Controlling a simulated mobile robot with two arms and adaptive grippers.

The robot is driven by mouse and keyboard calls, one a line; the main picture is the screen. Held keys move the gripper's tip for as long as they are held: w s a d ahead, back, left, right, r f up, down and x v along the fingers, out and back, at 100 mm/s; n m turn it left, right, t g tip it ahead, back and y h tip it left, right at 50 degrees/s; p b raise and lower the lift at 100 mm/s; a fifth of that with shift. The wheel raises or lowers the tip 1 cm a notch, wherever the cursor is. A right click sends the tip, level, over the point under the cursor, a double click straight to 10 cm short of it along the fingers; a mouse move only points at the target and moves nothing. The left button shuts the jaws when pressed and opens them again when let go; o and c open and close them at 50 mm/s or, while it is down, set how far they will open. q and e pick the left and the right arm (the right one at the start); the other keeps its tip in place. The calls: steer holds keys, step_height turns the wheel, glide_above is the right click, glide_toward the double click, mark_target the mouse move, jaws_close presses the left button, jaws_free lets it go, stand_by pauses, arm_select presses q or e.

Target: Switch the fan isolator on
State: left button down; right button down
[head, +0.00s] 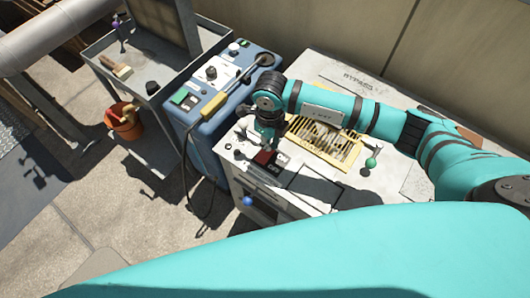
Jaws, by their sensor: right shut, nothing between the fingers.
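The fan isolator appears to be the small dark red and black switch (264,158) on the top of the white condenser cabinet (235,158), near its front left corner. My right gripper (270,147) reaches down from the teal arm that comes in from the right. It is shut and empty, with its fingertips at or just above the switch. I cannot tell whether they touch it. The gripper hides part of the switch, and its position cannot be read. My left gripper is not in view.
A yellow grille (330,140) and a green-knobbed lever (371,163) sit on the cabinet top. A blue knob (248,201) is on its front. A blue machine (212,110) with a cable stands close left. Further left are a grey cart (165,150) and an orange bucket (124,122).

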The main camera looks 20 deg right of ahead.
steer(key=shift+f+b, duration=0.35)
steer(key=shift+f, duration=0.1)
steer(key=shift+r, duration=0.1)
steer(key=shift+r+p, duration=2.35)
steer(key=shift+r, duration=1.15)
steer(key=shift+f, duration=0.15)
